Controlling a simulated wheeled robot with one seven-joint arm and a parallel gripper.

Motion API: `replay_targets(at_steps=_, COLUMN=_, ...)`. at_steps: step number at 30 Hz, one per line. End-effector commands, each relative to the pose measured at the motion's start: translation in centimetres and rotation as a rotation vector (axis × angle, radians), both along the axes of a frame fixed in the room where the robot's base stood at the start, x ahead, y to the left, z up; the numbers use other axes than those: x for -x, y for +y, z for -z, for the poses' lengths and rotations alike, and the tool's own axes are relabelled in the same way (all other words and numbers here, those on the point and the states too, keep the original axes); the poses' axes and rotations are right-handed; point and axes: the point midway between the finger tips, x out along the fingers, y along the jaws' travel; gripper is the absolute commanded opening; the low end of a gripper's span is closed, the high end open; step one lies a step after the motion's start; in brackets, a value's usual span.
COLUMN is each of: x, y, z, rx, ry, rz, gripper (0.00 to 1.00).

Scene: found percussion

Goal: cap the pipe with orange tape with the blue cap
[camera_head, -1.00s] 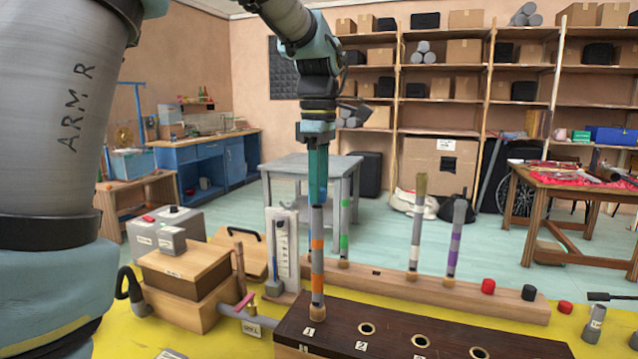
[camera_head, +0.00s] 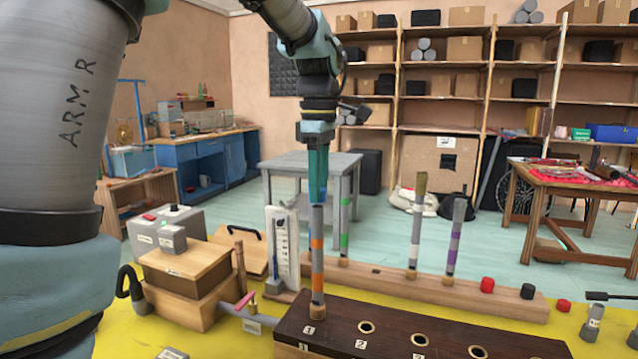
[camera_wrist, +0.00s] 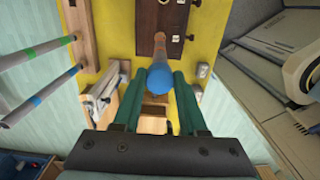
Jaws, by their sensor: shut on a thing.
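The pipe with orange tape (camera_head: 317,262) stands upright at the position marked 1 on the dark wooden block (camera_head: 390,335). My gripper (camera_head: 318,194) is directly above its top end, pointing down. In the wrist view, my gripper (camera_wrist: 163,78) is shut on the blue cap (camera_wrist: 163,88), which sits between the green fingers. The pipe shows beyond the cap in the wrist view (camera_wrist: 160,50), in line with it. The cap is at the pipe's top; its lower rim is hidden, so how far it is seated I cannot tell.
Pipes with green (camera_head: 344,238), white (camera_head: 414,230) and purple (camera_head: 454,240) tape stand in the light wooden rail (camera_head: 400,283) behind. A wooden box (camera_head: 188,285) stands left. The block has several open holes.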

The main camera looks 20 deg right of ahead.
Motion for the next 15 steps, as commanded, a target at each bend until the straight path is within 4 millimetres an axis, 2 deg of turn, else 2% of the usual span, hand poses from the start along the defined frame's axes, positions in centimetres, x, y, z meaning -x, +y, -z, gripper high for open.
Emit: replay_targets(at_steps=15, x=0.01, y=0.01, z=0.78, rx=-0.001, ry=0.001, rz=0.000, gripper=0.00)
